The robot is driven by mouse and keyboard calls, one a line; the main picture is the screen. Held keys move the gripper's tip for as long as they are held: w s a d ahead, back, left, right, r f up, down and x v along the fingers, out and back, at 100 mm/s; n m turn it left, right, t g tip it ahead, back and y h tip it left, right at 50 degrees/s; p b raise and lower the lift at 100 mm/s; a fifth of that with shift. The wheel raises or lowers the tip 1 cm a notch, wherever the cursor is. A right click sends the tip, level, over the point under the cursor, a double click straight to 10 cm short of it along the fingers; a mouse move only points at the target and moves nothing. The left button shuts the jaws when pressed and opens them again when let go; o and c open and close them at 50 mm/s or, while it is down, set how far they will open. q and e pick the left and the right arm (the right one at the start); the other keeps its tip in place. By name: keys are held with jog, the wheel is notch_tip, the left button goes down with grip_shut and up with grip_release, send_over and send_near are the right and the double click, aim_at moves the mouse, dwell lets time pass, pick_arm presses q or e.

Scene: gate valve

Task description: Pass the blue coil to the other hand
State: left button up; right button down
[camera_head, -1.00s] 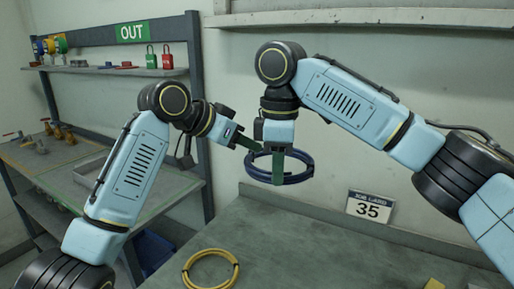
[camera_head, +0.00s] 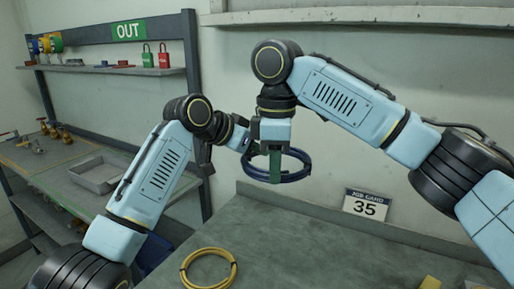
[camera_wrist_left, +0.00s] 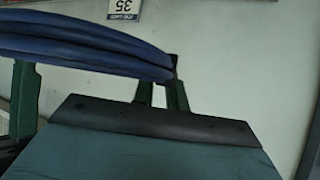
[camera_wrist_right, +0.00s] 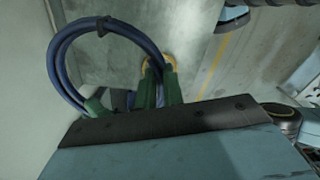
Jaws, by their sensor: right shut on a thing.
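The blue coil (camera_head: 297,164) hangs in the air above the bench, in the upper middle of the head view. My right gripper (camera_head: 275,176) points down and is shut on it; its green fingers also show in the right wrist view (camera_wrist_right: 160,84). The coil loops out to the left there (camera_wrist_right: 66,62), bound by a black tie. My left gripper (camera_head: 249,150) is at the coil's left side. In the left wrist view the coil (camera_wrist_left: 90,48) crosses over the left fingers (camera_wrist_left: 162,88) and hides their tips, so their grip is unclear.
A yellow coil (camera_head: 209,268) lies on the grey bench (camera_head: 300,245) below. A job card marked 35 (camera_head: 367,204) stands at the bench's back. A side shelf unit (camera_head: 188,100) with padlocks and a grey tray (camera_head: 100,174) is at the left.

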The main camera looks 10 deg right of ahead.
jog(key=c, duration=1.4)
grip_release()
jog(key=shift+w, duration=0.1)
jog(key=shift+c, duration=0.2)
jog(key=shift+r, duration=0.1)
